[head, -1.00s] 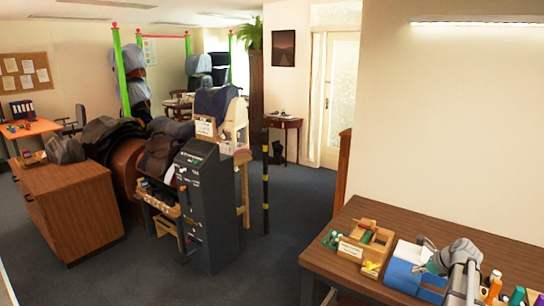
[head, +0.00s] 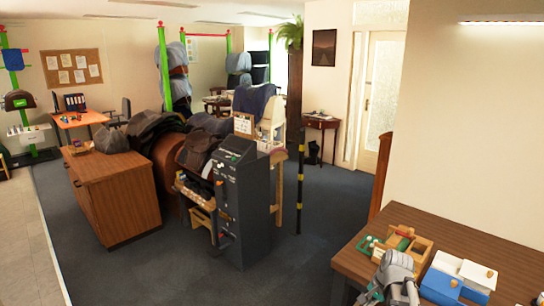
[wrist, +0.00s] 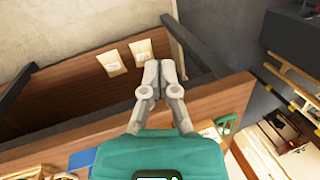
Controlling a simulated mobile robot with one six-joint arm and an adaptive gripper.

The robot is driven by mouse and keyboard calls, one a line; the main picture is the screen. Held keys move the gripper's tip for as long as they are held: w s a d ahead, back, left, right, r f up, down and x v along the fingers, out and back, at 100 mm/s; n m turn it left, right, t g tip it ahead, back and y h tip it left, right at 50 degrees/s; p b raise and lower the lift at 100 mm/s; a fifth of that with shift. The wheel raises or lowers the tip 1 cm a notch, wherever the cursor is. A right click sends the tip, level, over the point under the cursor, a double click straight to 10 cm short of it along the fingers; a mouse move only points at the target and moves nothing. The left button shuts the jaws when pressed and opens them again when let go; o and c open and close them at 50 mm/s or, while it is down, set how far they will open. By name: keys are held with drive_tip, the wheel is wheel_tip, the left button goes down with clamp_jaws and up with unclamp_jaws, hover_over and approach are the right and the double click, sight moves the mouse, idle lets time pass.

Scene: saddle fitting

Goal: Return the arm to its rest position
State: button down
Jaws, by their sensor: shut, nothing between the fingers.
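My gripper (wrist: 160,72) shows in the wrist view with its two grey fingers together and nothing between them. It hangs over the edge of a brown wooden surface, clear of any object I can make out. In the head view the grey end of my arm (head: 392,275) is at the bottom right, by the near edge of the brown table (head: 490,235). The fingertips cannot be made out in that view.
A wooden tray (head: 422,247) and a blue box (head: 440,287) lie on the table close to my arm. A dark machine cabinet (head: 240,205) and a wooden drawer unit (head: 125,205) stand to the left. Open carpet (head: 325,225) lies between cabinet and table.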

drive_tip(key=s+a+n+g+h, duration=0.1)
drive_tip(key=s+a+n+h, duration=0.1)
drive_tip(key=s+a+n, duration=0.5)
drive_tip(key=a+n, duration=0.3)
drive_tip(key=a, duration=0.2)
drive_tip(key=shift+s+a+f+n+g, duration=0.3)
drive_tip(key=shift+s+a+g, duration=0.05)
drive_tip(key=shift+a+g, duration=0.05)
